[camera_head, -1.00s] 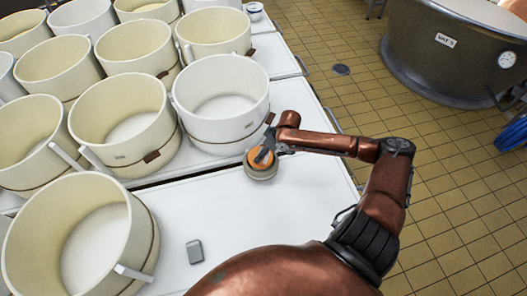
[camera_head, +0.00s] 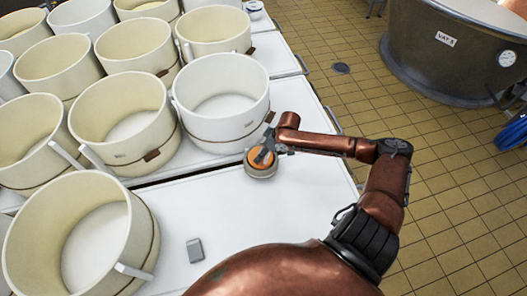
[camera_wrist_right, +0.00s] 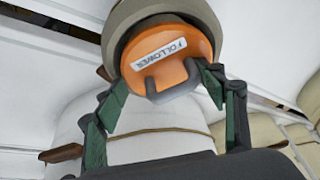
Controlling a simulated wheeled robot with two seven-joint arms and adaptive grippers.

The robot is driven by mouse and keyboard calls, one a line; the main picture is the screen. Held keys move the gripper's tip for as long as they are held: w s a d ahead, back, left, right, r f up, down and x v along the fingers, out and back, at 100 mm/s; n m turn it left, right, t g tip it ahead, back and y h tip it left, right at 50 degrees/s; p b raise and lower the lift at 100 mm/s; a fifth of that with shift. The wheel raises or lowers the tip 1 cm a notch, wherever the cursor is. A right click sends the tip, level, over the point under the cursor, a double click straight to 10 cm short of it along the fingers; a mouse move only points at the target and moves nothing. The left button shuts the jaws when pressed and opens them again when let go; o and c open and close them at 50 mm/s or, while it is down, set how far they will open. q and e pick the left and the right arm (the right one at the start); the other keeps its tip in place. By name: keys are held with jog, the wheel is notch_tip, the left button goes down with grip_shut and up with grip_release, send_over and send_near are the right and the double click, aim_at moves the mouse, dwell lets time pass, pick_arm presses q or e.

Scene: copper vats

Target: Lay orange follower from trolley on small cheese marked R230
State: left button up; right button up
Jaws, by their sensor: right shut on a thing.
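The orange follower (camera_head: 259,158) is a small disc at the right side of the white table. In the right wrist view the follower (camera_wrist_right: 172,50) fills the top middle, with a white label reading FOLLOWER. My right gripper (camera_head: 267,152) is shut on it, and its green fingers show on either side of the orange part. A small round beige-grey thing (camera_head: 262,174), likely the small cheese, shows directly under the follower; its rim (camera_wrist_right: 122,22) curves around the orange in the wrist view. I cannot tell whether they touch. No R230 mark is readable. My left gripper is not in view.
Several large cream-white tubs stand left and behind; the nearest white tub (camera_head: 222,100) is just behind the follower. A small grey block (camera_head: 195,250) lies on the white tabletop (camera_head: 200,215). A dark vat (camera_head: 455,45) stands on the tiled floor at right.

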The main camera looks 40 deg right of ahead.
jog(key=o, duration=1.3)
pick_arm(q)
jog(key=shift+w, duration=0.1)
pick_arm(e)
notch_tip(320, 180, up, 7)
jog(key=p, duration=0.7)
jog(key=shift+r+p, duration=0.1)
jog(key=shift+p, duration=0.25)
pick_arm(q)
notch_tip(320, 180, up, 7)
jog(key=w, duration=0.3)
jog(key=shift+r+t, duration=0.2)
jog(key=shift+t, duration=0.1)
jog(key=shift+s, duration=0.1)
